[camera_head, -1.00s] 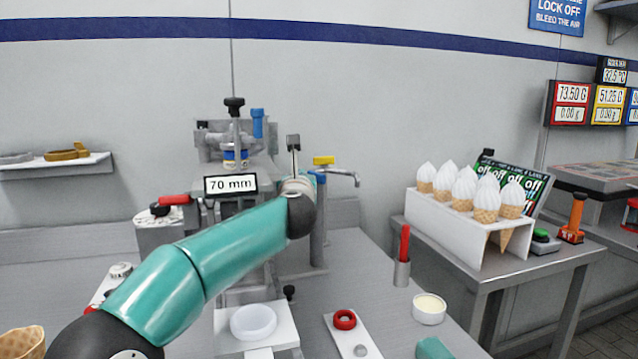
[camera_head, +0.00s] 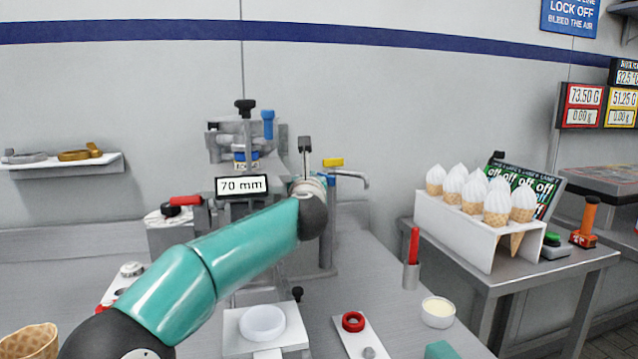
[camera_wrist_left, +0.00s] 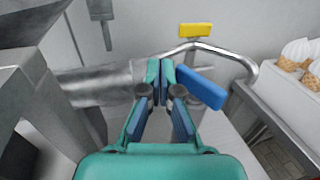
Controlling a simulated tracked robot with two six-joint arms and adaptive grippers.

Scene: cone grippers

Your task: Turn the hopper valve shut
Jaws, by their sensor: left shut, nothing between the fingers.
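A blue lever handle (camera_wrist_left: 201,88) on a pipe valve lies just right of my left gripper's fingertips in the wrist view. In the head view a blue piece (camera_head: 328,182) shows just right of my wrist. A yellow handle (camera_head: 333,162) sits above it and also shows in the wrist view (camera_wrist_left: 196,30). Which handle is the hopper valve I cannot tell. My left gripper (camera_wrist_left: 166,72) is shut and empty, beside the blue handle; contact is unclear. In the head view its fingers are hidden behind my wrist. My right gripper is not in view.
The machine has a "70 mm" display (camera_head: 242,185) and another blue handle (camera_head: 267,124) on top. A bent metal pipe (camera_wrist_left: 232,52) runs right of the gripper. A white cone rack (camera_head: 455,230), a cup with a red tool (camera_head: 411,275) and a white dish (camera_head: 262,322) stand around.

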